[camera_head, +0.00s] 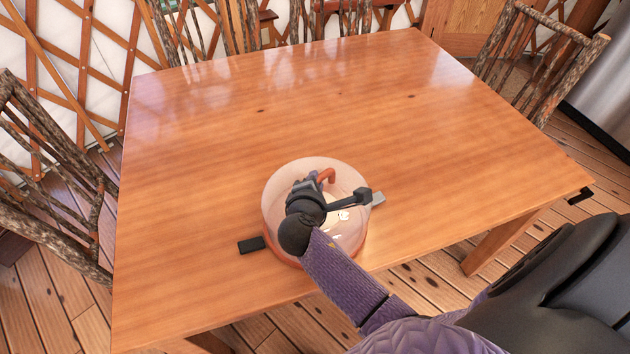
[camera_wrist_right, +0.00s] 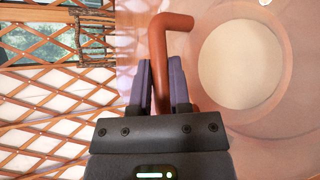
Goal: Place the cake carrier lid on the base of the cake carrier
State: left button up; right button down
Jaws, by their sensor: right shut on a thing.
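The cake carrier lid (camera_head: 283,183) is a round, clear pinkish dome with a bent orange-red handle (camera_head: 327,175) on top. It is at the front middle of the table. My right gripper (camera_head: 312,182) is shut on the handle, which also shows at the fingers in the right wrist view (camera_wrist_right: 172,60). An orange-red rim (camera_head: 272,243) shows low around the dome; the base itself is mostly hidden by the lid and my arm. I cannot tell whether the lid rests on the base or hangs just above it. My left gripper is not in view.
A dark flat piece (camera_head: 251,244) sticks out left of the carrier and a grey one (camera_head: 377,199) right of it. The wooden table (camera_head: 220,130) is otherwise clear. Rustic chairs stand at the left (camera_head: 50,190), back and right (camera_head: 535,62).

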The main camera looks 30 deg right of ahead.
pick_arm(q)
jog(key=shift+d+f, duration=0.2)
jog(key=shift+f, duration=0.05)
pick_arm(e)
jog(key=shift+f, duration=0.3)
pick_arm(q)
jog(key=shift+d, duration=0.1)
pick_arm(e)
jog(key=shift+c, duration=2.4)
grip_release()
